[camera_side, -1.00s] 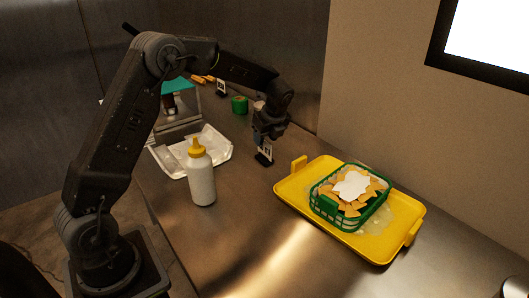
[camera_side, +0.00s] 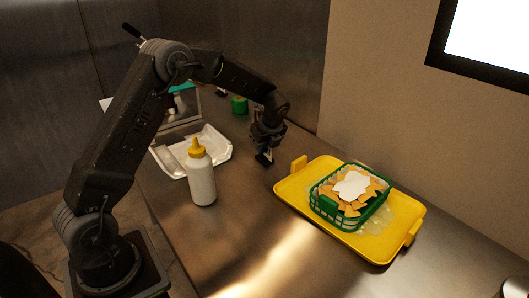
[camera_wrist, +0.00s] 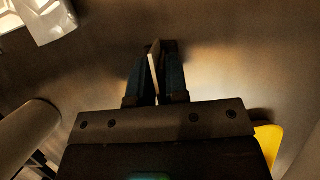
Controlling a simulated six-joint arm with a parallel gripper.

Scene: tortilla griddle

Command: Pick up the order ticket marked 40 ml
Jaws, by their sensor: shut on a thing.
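My gripper (camera_side: 265,148) points down at the steel counter, left of the yellow tray. It is shut on a small order ticket on a dark base (camera_side: 264,160), which is mostly hidden by the fingers in the side view. In the wrist view the ticket (camera_wrist: 154,62) shows as a thin pale edge between the two fingertips of my gripper (camera_wrist: 156,70). Its marking cannot be read. It appears to be at counter level. A second small ticket stand (camera_side: 221,92) is partly hidden behind my arm at the back.
A yellow tray (camera_side: 290,197) with a green basket (camera_side: 323,207) of chips is right of the gripper. A white bottle with a yellow cap (camera_side: 201,180) and a white tray (camera_side: 222,157) are left. A green object (camera_side: 239,105) stands behind. The front counter is clear.

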